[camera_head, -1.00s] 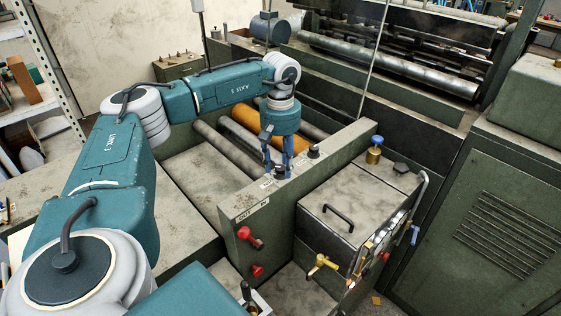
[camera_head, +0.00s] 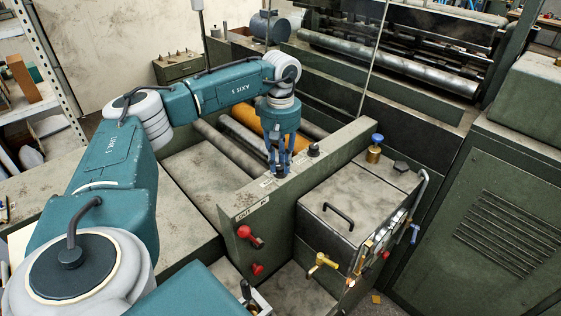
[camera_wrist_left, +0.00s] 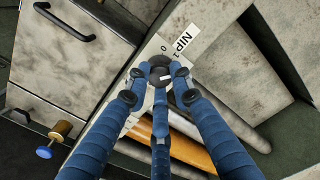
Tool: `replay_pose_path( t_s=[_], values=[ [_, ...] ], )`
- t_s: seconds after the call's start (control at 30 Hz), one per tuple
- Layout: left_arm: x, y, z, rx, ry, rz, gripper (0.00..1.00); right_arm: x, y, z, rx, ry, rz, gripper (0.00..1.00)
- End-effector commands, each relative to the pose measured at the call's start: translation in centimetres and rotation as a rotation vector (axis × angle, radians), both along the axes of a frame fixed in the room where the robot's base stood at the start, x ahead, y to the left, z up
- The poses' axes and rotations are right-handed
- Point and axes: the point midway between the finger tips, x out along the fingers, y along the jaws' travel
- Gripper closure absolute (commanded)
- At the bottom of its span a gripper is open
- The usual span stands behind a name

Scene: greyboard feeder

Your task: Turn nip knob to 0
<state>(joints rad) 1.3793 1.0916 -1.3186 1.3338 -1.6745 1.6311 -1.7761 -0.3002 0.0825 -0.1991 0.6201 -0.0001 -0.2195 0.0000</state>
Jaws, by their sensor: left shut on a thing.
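The nip knob (camera_wrist_left: 159,62) is a dark round knob on the narrow top of the green machine side wall, beside a white "NIP" label (camera_wrist_left: 181,40). Printed figures "0" and "1" show next to the knob in the left wrist view. A small white mark shows on the knob, partly among the fingertips, so its exact setting is unclear. My left gripper (camera_head: 278,166) points down at the wall top. Its blue fingers (camera_wrist_left: 161,84) are shut around the knob and hide part of it. My right gripper is not in view.
A second dark knob (camera_head: 314,150) stands close by on the same wall. Rollers, one orange (camera_head: 246,118), lie behind the wall. A covered box with a black handle (camera_head: 338,214) and a brass valve with a blue cap (camera_head: 375,148) are to the right. Red knobs (camera_head: 250,237) stick out in front.

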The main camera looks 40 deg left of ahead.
Motion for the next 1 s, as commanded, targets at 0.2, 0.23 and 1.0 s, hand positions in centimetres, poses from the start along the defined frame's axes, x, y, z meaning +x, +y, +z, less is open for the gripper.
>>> replay_pose_path(
  t_s=[0.2,0.23,1.0],
  values=[
    [0.11,0.07,0.14,0.001,-0.004,0.208,1.00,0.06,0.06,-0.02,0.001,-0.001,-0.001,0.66],
    [0.11,0.07,0.14,0.001,-0.004,0.236,1.00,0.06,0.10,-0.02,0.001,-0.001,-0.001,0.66],
    [0.17,0.14,0.30,0.001,-0.007,0.934,1.00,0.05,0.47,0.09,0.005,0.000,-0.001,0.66]
  ],
)
